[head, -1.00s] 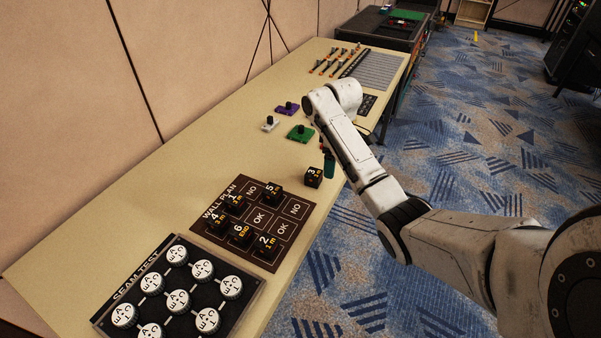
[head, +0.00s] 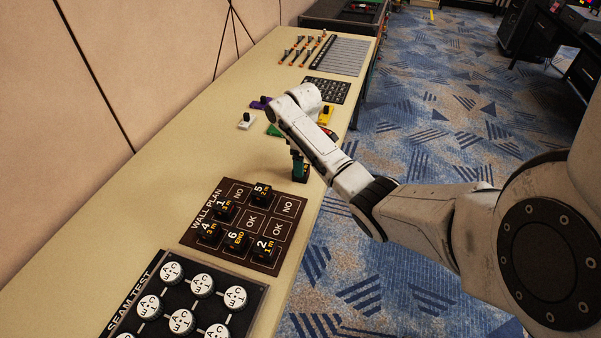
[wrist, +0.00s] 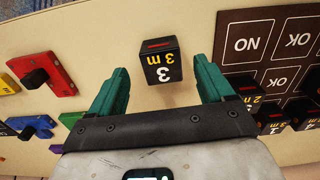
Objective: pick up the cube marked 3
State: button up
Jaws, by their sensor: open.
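The black cube marked 3 (wrist: 160,62) sits on the table in the wrist view, its white 3 and yellow "3 m" facing my gripper. My gripper (wrist: 160,85) is open and empty, with its green fingers on either side of the cube's position. The cube lies a little beyond the fingertips, between their lines, and I see no contact. In the head view, my gripper (head: 299,162) is over the table beside the WALL PLAN board. It covers most of the cube (head: 301,178) there.
The dark WALL PLAN board (head: 280,208) holds several other numbered cubes close to the gripper. The SEAM TEST board (head: 250,299) with round white knobs lies nearer. Coloured blocks with knobs, such as a yellow one (head: 326,115), stand farther along. Bare table (head: 150,210) lies left of the boards.

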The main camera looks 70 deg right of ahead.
aim_at(304, 180)
notch_tip(304, 180, down, 4)
jog(key=shift+f, duration=0.25)
jog(key=c, duration=1)
jog(key=shift+c, duration=0.3)
jog(key=shift+r, duration=0.15)
